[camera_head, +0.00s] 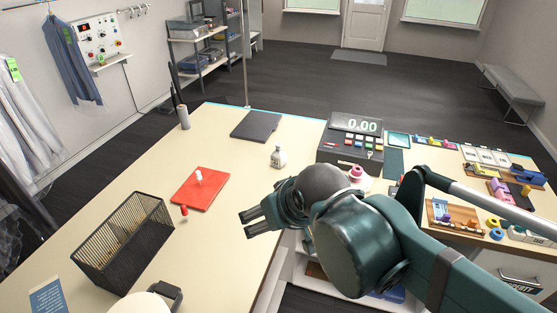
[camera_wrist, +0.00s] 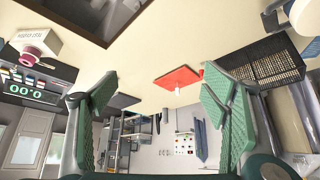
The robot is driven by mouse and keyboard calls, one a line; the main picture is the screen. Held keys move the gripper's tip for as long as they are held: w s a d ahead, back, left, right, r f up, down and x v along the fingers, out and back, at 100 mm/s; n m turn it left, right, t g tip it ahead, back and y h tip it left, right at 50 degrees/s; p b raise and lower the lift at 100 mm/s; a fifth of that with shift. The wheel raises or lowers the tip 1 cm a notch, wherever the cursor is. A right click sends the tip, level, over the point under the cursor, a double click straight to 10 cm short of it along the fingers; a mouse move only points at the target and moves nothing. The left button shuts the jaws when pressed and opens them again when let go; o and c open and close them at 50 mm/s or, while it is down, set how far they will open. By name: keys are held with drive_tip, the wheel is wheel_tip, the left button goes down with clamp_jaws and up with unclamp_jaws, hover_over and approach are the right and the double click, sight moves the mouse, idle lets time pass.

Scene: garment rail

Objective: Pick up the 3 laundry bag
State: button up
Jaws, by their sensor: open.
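I cannot make out a laundry bag marked 3 in either view. Garments under clear plastic (camera_head: 28,125), with a green tag, hang at the far left of the head view. My gripper (camera_head: 249,222) is over the counter, right of the red mat, with its fingers pointing left. In the wrist view my gripper (camera_wrist: 158,92) is open, its green pads wide apart with nothing between them in grasp. The red mat (camera_head: 199,190) lies flat on the counter and also shows in the wrist view (camera_wrist: 178,78), beyond the fingers.
On the cream counter (camera_head: 125,188) are a black mesh basket (camera_head: 125,240), a red stamp (camera_head: 184,211), a dark pad (camera_head: 256,126), a small bottle (camera_head: 278,157) and a cash register (camera_head: 351,140). A blue shirt (camera_head: 72,60) hangs on the wall. Much counter is clear.

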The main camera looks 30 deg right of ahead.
drive_tip(key=shift+w, duration=0.1)
drive_tip(key=w+d+r+m+g, duration=0.1)
drive_tip(key=w+d+r+m, duration=0.15)
drive_tip(key=w, duration=0.55)
drive_tip(key=w+d+r+m+g, duration=0.1)
drive_tip(key=w+d+r+m, duration=0.15)
drive_tip(key=w, duration=0.55)
drive_tip(key=m+g, duration=0.4)
drive_tip(key=m, duration=0.7)
hover_over(279, 145)
drive_tip(key=s+a, duration=0.9)
wheel_tip(279, 145, down, 10)
drive_tip(key=w+d+f+m, duration=0.1)
drive_tip(key=w+d+f, duration=0.2)
drive_tip(key=f, duration=0.1)
drive_tip(key=w+d+f+m, duration=0.2)
drive_tip(key=w+f, duration=0.1)
drive_tip(key=f, duration=0.2)
drive_tip(key=w+d+f+m+g, duration=0.1)
drive_tip(key=w+d+f, duration=0.2)
drive_tip(key=f, duration=0.2)
drive_tip(key=shift+d+f, duration=0.15)
drive_tip(key=shift+d, duration=0.15)
drive_tip(key=shift+w+d+f+m, duration=0.2)
drive_tip(key=shift+d+f+m, duration=0.1)
drive_tip(key=shift+f, duration=0.15)
drive_tip(key=shift+f, duration=0.1)
